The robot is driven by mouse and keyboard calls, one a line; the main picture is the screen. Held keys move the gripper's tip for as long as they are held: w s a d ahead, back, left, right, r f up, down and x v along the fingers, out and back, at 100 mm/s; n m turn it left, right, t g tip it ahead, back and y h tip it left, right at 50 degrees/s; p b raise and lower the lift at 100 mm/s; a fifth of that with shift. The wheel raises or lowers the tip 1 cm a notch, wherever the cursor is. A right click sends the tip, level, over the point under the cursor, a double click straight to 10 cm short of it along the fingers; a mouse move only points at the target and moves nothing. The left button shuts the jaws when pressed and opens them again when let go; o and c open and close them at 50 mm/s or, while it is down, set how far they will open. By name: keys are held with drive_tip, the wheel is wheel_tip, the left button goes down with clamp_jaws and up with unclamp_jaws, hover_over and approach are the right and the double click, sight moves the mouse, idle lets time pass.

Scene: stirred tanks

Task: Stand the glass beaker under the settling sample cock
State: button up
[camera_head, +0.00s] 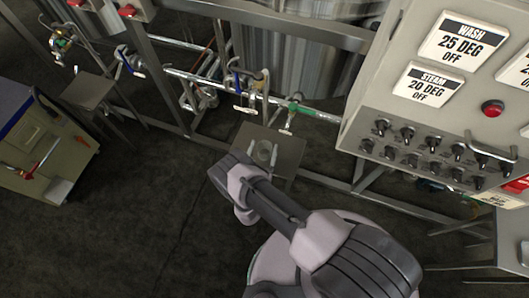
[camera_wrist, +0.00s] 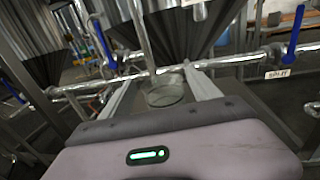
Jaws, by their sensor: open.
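The clear glass beaker (camera_head: 264,152) stands on a small grey stand (camera_head: 287,147) below the sample pipework; it also shows in the wrist view (camera_wrist: 166,94). My gripper (camera_head: 263,154) is open, its two pale fingers on either side of the beaker. In the wrist view my gripper (camera_wrist: 165,90) reaches along both sides of the glass; I cannot tell whether either finger touches it. Sample cocks with a blue handle (camera_head: 236,79) and a green handle (camera_head: 294,104) sit on the pipe behind the stand. I cannot read which one is the settling cock.
A control cabinet (camera_head: 430,100) with knobs and labels stands at the right. Another small stand (camera_head: 89,91) is at the left, near a blue-topped cabinet (camera_head: 35,145). A frame rail (camera_head: 270,25) and steel tanks lie behind. Dark floor (camera_head: 140,220) is clear at lower left.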

sight(266, 149)
drive_tip(key=b+x, duration=0.1)
drive_tip(key=x, duration=0.2)
drive_tip(key=shift+w+d+f, duration=0.1)
drive_tip(key=shift+w+d, duration=0.05)
drive_tip(key=shift+d, duration=0.05)
clamp_jaws()
